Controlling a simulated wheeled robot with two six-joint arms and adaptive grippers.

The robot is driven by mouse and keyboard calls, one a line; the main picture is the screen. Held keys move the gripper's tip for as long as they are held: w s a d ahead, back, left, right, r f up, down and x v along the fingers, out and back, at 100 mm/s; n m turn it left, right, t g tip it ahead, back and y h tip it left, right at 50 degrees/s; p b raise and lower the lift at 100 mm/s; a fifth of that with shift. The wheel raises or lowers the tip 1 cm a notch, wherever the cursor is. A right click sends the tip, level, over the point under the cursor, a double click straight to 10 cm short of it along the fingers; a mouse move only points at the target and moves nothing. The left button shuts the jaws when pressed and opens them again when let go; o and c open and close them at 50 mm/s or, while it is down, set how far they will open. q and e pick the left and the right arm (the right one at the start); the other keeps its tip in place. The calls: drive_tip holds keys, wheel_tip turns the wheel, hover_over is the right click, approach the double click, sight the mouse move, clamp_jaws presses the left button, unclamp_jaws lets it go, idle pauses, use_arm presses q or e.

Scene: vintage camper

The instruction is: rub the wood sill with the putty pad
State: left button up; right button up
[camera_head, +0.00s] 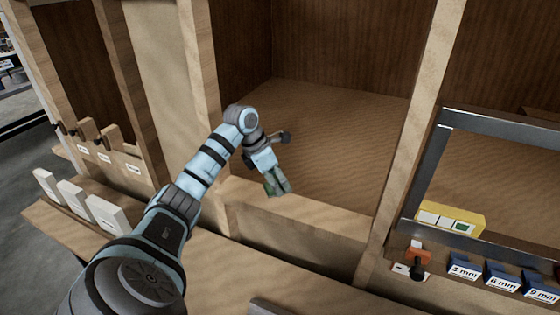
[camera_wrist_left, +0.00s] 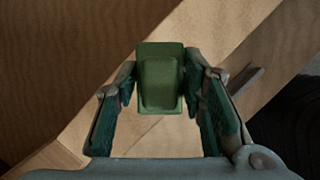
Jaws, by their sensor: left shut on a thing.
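My left gripper (camera_head: 278,187) is shut on a green pad (camera_wrist_left: 160,78), which I take to be the putty pad. In the wrist view the pad sits between the two fingertips and sticks out past them. The wood sill (camera_head: 310,217) is the light wood bar along the front of the middle opening. The gripper points down at its left part. The sill also shows behind the pad in the left wrist view (camera_wrist_left: 205,33). The fingers hide most of the pad in the head view. I cannot tell whether it touches the sill. My right gripper is out of view.
Wooden posts (camera_head: 410,145) flank the middle opening, whose floor is clear. At right are a grey metal frame (camera_head: 433,155), a yellow case (camera_head: 452,217), an orange-handled tool (camera_head: 413,255) and blue blocks (camera_head: 463,267) marked in mm. White blocks (camera_head: 105,213) stand at left.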

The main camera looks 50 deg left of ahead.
use_arm(q)
drive_tip(key=shift+r+p, duration=1.4)
drive_tip(key=shift+r, duration=0.7)
drive_tip(key=shift+f, duration=0.1)
